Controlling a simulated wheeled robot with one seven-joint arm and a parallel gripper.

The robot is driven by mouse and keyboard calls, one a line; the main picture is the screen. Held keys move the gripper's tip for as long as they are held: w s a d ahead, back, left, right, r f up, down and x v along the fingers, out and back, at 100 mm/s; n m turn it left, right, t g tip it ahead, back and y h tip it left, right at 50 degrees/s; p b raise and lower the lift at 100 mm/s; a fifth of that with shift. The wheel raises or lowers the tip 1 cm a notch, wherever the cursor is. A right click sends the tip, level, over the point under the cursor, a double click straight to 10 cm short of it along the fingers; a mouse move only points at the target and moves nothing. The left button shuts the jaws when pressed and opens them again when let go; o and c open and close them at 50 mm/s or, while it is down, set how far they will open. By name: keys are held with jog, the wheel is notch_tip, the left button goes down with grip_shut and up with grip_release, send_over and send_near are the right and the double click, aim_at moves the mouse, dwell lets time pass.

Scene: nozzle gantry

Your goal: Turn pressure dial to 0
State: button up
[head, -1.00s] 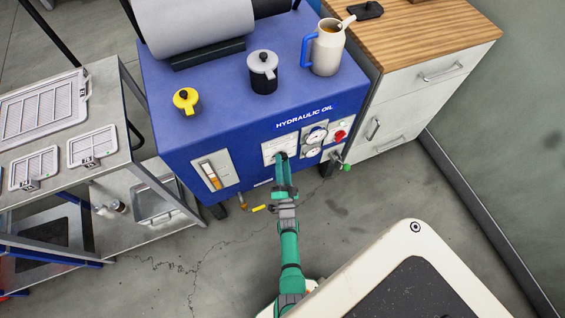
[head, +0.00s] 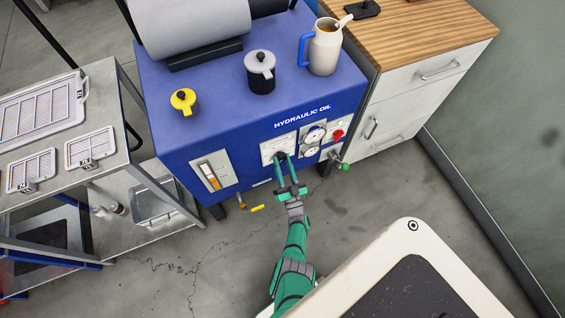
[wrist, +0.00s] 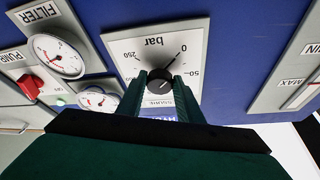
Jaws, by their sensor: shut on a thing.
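The pressure dial (wrist: 159,84) is a round black knob on a white plate marked "bar" (wrist: 155,42), which appears upside down in the wrist view. The 0 is at the knob's upper right, 50 at the right and 250 at the upper left. A thin dark line runs from the knob towards the 0. My gripper (wrist: 160,92) has one green finger on each side of the knob and is shut on it. In the head view my gripper (head: 281,160) reaches the front of the blue hydraulic oil unit (head: 230,135), and its fingers mostly hide the knob.
Beside the plate are two round gauges (wrist: 57,56) and a red switch (wrist: 30,87). On the other side is a level gauge panel (wrist: 297,80). A yellow-handled valve (head: 257,208) and a green-tipped lever (head: 344,167) stick out low down. A metal cart (head: 120,155) stands left.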

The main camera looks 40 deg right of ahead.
jog(key=shift+r, duration=0.1)
dwell(0.3)
jog(key=o, duration=1)
jog(key=shift+o, duration=0.2)
jog(key=shift+s, duration=0.1)
jog(key=v, duration=1)
jog(key=shift+s+f, duration=0.2)
jog(key=shift+s, duration=0.15)
